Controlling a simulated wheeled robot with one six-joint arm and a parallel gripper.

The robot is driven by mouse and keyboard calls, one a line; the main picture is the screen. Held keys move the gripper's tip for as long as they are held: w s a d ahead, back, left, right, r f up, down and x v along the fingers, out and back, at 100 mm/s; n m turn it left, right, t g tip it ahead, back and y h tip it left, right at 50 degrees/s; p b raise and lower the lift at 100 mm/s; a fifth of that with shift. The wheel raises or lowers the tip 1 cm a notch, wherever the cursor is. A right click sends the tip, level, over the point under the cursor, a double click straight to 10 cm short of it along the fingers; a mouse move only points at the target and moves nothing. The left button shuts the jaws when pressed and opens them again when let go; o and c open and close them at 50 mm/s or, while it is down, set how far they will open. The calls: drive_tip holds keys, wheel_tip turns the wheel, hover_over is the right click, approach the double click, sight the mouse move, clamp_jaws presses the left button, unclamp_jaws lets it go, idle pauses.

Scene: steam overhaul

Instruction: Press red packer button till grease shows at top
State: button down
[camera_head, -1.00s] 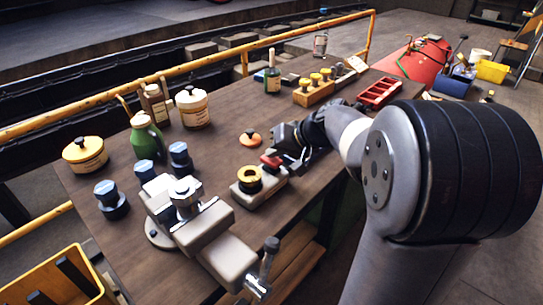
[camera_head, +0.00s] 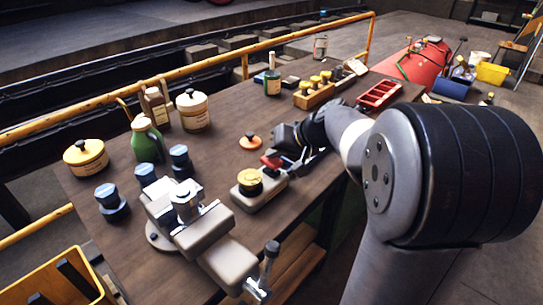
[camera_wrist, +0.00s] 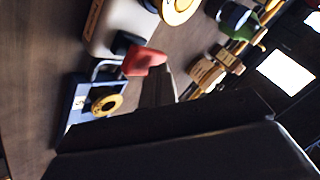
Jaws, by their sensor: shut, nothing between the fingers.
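The packer (camera_head: 262,196) is a light grey block on the bench. Its round cup (camera_head: 249,181) faces up and is filled with yellow at the top; the yellow face in its gold ring also shows at the top edge of the wrist view (camera_wrist: 177,7). The red button (camera_head: 271,161) is at the packer's far end and shows clearly in the wrist view (camera_wrist: 145,62). My gripper (camera_head: 281,158) is shut and empty, with its tips at the red button. They look in contact, but how far the button is pressed I cannot tell.
A grey vise (camera_head: 200,225) stands left of the packer. An orange knobbed disc (camera_head: 250,142) lies behind it. A green jug (camera_head: 147,140), blue-topped parts and a red tray (camera_head: 379,93) are also on the bench. A yellow rail (camera_head: 190,72) runs behind.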

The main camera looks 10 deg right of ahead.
sight(275, 162)
drive_tip(key=shift+r+p, duration=0.3)
drive_tip(key=shift+r, duration=0.45)
drive_tip(key=shift+r+p, duration=1.65)
drive_tip(key=shift+r, duration=0.9)
drive_tip(key=shift+f, duration=0.1)
